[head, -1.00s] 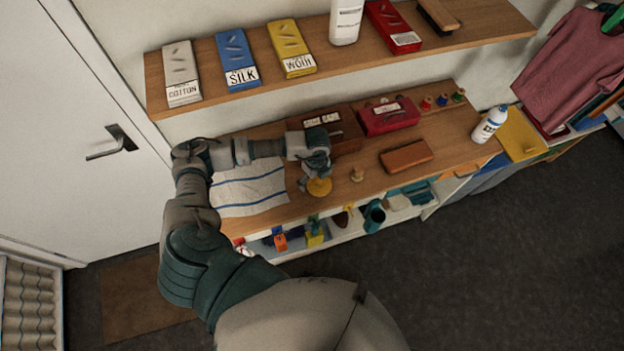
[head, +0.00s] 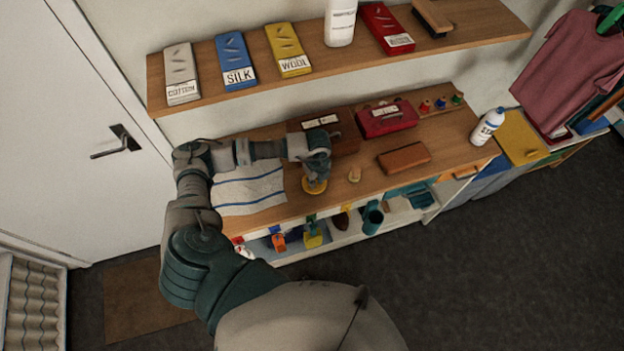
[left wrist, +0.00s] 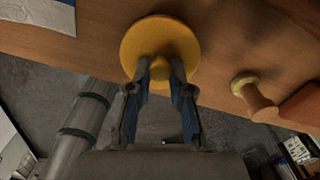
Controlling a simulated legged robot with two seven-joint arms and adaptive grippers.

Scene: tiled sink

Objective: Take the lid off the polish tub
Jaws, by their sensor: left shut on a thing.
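The polish tub's round yellow lid (head: 315,189) is at the front edge of the wooden counter, beside the striped cloth. In the left wrist view the lid (left wrist: 183,42) shows as a flat yellow disc with a small knob (left wrist: 160,70) at its middle. My left gripper (head: 316,179) comes down over it from above. In the left wrist view its two fingertips (left wrist: 160,76) are shut on the knob from both sides. The tub below is hidden by the lid, so I cannot tell whether the lid touches it. My right gripper is not in view.
A small pale wooden knobbed thing (head: 354,175) stands just right of the lid. A brown brush block (head: 403,158), a brown box (head: 345,140) and a red box (head: 386,119) are behind and right. A striped cloth (head: 250,191) lies left. A shelf (head: 350,65) runs above.

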